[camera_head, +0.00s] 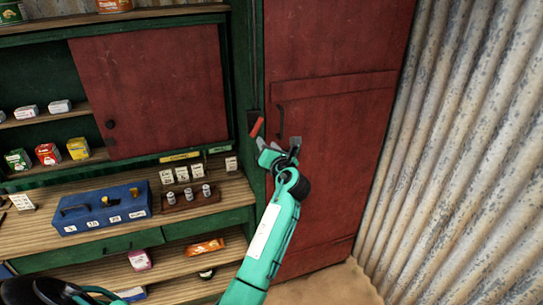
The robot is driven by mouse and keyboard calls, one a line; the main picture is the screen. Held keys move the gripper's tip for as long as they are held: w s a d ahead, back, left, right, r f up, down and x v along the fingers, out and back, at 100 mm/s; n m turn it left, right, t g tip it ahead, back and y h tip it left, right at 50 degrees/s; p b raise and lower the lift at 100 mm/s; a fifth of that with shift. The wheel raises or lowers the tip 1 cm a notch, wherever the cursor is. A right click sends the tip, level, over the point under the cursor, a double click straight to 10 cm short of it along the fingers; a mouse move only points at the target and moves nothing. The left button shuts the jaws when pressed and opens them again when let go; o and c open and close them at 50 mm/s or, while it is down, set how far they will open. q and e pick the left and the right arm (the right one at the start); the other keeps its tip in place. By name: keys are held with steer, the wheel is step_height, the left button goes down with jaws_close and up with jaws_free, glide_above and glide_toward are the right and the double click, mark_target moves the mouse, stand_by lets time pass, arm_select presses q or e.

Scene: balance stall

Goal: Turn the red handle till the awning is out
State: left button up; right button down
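The red handle (257,127) sticks out at a tilt from a small dark box on the green post between the shelves and the red door. The awning is not in view.
A corrugated metal wall (460,150) is at the right. The wooden counter (100,228) at the left holds a blue box (100,208) and a tray of small weights (190,201). Goods fill the shelves.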

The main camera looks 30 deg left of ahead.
arm_select(q)
steer(key=shift+b+v, duration=0.3)
steer(key=shift+v, duration=1.2)
